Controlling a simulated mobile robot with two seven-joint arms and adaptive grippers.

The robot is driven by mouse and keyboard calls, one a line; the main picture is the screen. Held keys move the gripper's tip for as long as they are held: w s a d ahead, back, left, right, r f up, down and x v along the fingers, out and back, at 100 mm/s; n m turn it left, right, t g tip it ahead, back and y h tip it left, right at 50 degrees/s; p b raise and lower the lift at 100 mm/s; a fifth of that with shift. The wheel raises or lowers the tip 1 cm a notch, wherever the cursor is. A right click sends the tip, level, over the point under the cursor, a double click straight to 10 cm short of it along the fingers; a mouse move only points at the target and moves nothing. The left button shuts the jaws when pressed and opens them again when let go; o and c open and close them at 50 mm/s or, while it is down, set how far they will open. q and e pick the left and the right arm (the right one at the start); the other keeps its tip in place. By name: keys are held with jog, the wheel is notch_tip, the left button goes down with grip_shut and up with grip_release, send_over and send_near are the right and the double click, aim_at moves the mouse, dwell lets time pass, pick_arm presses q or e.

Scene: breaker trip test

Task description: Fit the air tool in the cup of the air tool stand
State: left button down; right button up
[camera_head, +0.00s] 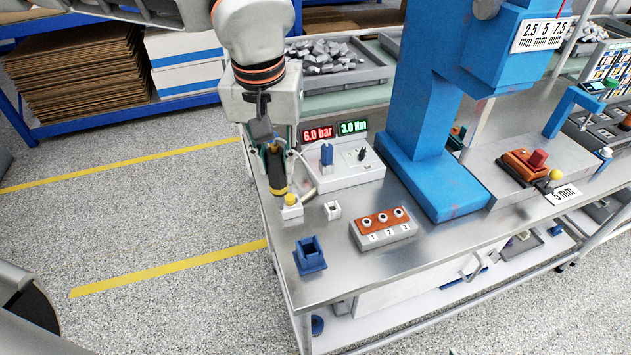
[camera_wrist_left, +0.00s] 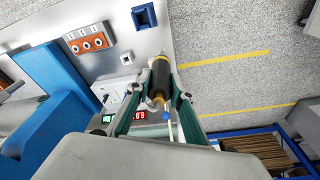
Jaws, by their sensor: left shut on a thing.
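The air tool (camera_head: 277,172), black with a yellow end, is in my left gripper (camera_head: 275,150), which is shut on it. The tool hangs roughly upright above the left edge of the metal bench. The wrist view shows the tool (camera_wrist_left: 160,76) between the fingers of the left gripper (camera_wrist_left: 160,88). The blue square open cup of the air tool stand (camera_head: 310,256) stands on the bench's near left corner, apart from the tool and nearer the camera. The cup (camera_wrist_left: 144,16) also shows at the top of the wrist view, and it looks empty. My right gripper is not in view.
A white controller box (camera_head: 343,172) with lit displays stands behind. A yellow-topped block (camera_head: 291,207) is close to the tool's lower end. A small white block (camera_head: 332,210) and an orange-topped button box (camera_head: 384,230) stand right. The blue press column (camera_head: 420,110) rises beyond.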

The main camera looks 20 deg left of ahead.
pick_arm(q)
jog(key=s+d+r+n+b, duration=0.2)
jog(key=s+d, duration=0.1)
jog(key=d, duration=0.3)
jog(key=shift+s+d+b, duration=0.2)
jog(key=shift+b, duration=0.1)
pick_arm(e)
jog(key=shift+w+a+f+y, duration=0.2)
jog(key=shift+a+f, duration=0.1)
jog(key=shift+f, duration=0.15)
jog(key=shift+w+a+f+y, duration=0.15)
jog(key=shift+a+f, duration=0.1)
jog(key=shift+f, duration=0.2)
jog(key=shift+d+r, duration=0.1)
pick_arm(q)
notch_tip(320, 180, down, 6)
jog(key=b, duration=0.2)
jog(key=shift+b, duration=0.35)
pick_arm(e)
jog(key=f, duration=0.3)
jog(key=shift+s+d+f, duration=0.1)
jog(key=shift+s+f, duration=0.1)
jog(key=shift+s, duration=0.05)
pick_arm(q)
jog(key=shift+p, duration=0.5)
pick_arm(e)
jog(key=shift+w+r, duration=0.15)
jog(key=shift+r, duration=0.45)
